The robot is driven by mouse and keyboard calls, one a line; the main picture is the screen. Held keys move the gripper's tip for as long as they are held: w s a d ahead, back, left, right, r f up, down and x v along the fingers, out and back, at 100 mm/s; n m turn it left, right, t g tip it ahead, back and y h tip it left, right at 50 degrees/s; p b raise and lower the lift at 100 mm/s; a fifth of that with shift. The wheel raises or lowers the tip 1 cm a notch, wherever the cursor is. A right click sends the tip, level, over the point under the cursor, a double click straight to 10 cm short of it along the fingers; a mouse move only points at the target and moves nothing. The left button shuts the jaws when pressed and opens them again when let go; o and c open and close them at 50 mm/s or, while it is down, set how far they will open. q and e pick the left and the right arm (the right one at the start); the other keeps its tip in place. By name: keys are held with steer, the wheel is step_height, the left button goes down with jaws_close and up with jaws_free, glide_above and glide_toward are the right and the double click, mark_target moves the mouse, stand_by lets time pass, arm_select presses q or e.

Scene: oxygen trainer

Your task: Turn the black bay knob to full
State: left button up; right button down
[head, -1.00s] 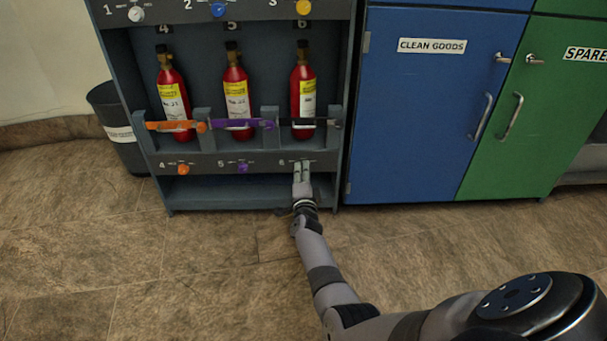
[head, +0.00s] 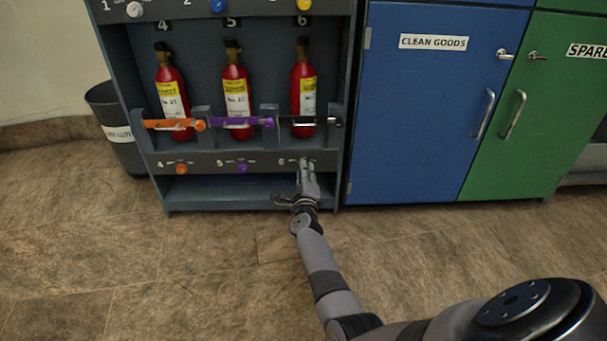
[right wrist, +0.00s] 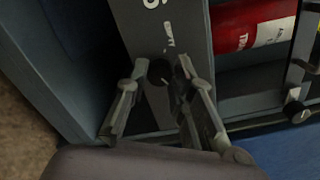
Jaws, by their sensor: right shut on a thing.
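The black knob (right wrist: 158,73) is on the lower panel of bay 6, between the fingertips in the right wrist view. In the head view my gripper hides it. My right gripper (head: 307,168) is at the panel below bay 6, and its fingers (right wrist: 163,70) are shut on the knob from both sides. The knob's pointer and most of its scale cannot be read. The red cylinder (head: 304,88) of bay 6 stands upright behind a black bar (head: 310,121). My left gripper is not in view.
Orange (head: 181,169) and purple (head: 242,168) knobs sit left on the same panel (head: 212,162). An open shelf (head: 225,190) lies below. A blue cabinet (head: 430,110) stands close on the right and a dark bin (head: 117,130) on the left. The floor in front is clear.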

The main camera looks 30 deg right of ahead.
steer(key=shift+m, duration=0.3)
steer(key=c, duration=1.4)
jaws_free()
steer(key=shift+o, duration=0.2)
